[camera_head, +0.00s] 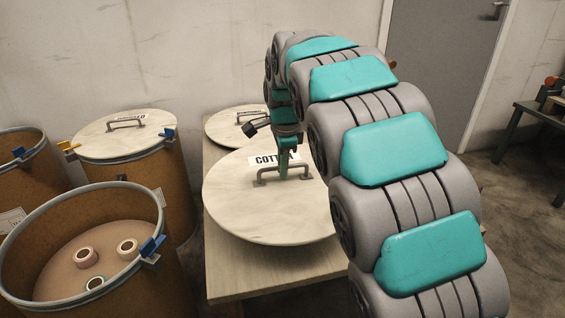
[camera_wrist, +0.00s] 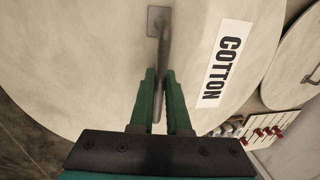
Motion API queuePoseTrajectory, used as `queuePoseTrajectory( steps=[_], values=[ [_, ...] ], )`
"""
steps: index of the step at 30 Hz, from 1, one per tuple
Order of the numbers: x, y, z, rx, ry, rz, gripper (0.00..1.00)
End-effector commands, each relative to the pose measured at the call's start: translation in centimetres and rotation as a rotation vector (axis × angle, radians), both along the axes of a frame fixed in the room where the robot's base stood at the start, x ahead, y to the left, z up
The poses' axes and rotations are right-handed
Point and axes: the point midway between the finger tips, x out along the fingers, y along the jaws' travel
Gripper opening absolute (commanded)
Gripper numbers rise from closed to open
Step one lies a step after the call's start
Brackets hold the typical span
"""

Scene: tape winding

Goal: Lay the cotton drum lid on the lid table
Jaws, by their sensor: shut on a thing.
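The cotton drum lid (camera_head: 262,215) is a pale round wooden disc with a "COTTON" label and a grey bar handle. It is over the lid table (camera_head: 232,285) and looks level; I cannot tell whether it touches the top. In the wrist view the lid (camera_wrist: 75,60) fills most of the picture. My gripper (camera_wrist: 160,90) has its green fingers on either side of the handle (camera_wrist: 162,60), shut on it. In the head view my gripper (camera_head: 284,168) comes down from above onto the handle. My arm hides the lid's right part.
Another lid (camera_head: 225,125) lies at the back of the table. An open drum (camera_head: 80,265) with several tape rolls stands at left, with a lidded drum (camera_head: 125,135) behind it. A rack with red items (camera_wrist: 262,133) shows beside the lid in the wrist view.

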Motion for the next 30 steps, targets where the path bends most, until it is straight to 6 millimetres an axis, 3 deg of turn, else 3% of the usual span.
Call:
queuePoseTrajectory(
  steps=[18,30],
  values=[
    [0.0,0.0,-7.1,0.000,0.000,0.001,0.00],
    [0.1,0.0,-8.8,0.001,-0.004,0.000,0.00]
  ],
)
